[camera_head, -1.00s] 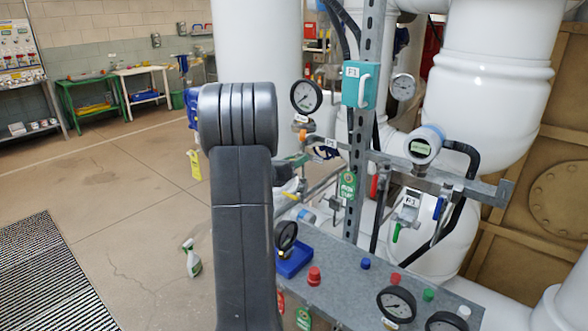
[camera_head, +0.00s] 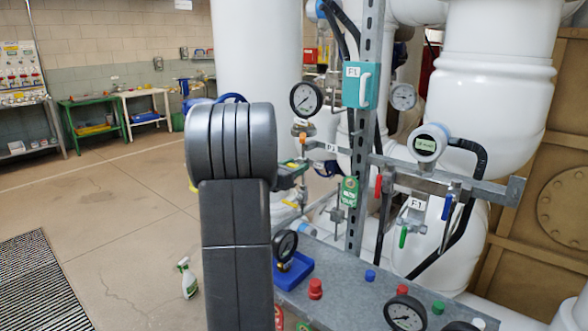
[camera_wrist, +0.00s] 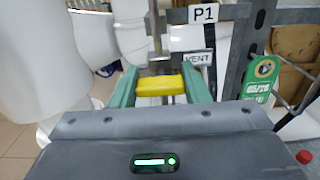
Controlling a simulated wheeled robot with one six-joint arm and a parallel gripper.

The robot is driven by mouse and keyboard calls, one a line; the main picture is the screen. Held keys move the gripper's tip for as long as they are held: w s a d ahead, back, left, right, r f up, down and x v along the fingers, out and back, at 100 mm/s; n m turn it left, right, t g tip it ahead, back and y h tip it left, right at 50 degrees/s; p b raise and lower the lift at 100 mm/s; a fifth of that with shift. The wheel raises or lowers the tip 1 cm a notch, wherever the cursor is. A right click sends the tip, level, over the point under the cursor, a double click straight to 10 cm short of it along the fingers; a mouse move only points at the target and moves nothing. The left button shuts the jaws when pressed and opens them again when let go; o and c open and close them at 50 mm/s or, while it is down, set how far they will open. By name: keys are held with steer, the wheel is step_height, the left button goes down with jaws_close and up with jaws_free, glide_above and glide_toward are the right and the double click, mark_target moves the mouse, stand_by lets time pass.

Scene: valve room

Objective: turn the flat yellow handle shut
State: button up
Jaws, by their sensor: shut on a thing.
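The flat yellow handle (camera_wrist: 160,86) shows in the wrist view as a short yellow bar lying crosswise between my two green fingers. My gripper (camera_wrist: 159,84) is shut on it, with a finger at each end of the bar. A metal pipe and a plate labelled P1 (camera_wrist: 203,13) are just beyond, with a VENT label (camera_wrist: 198,59) below the plate. In the head view, part of my gripper (camera_head: 291,174) shows to the right of my dark arm, near the P1 pipe.
A grey bench (camera_head: 345,292) with a gauge and coloured knobs stands below. A steel post (camera_head: 364,130) carries a teal box (camera_head: 362,86) and a green tag (camera_head: 349,191). White pipes fill the right side. A spray bottle (camera_head: 188,278) stands on the open floor at left.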

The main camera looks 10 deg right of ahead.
steer(key=o, duration=1)
steer(key=shift+a, duration=0.1)
steer(key=v, duration=1.3)
steer(key=shift+s+a+b, duration=0.25)
steer(key=shift+b, duration=0.05)
steer(key=x, duration=1.4)
steer(key=shift+p, duration=0.35)
steer(key=shift+r, duration=0.1)
steer(key=shift+a, duration=0.1)
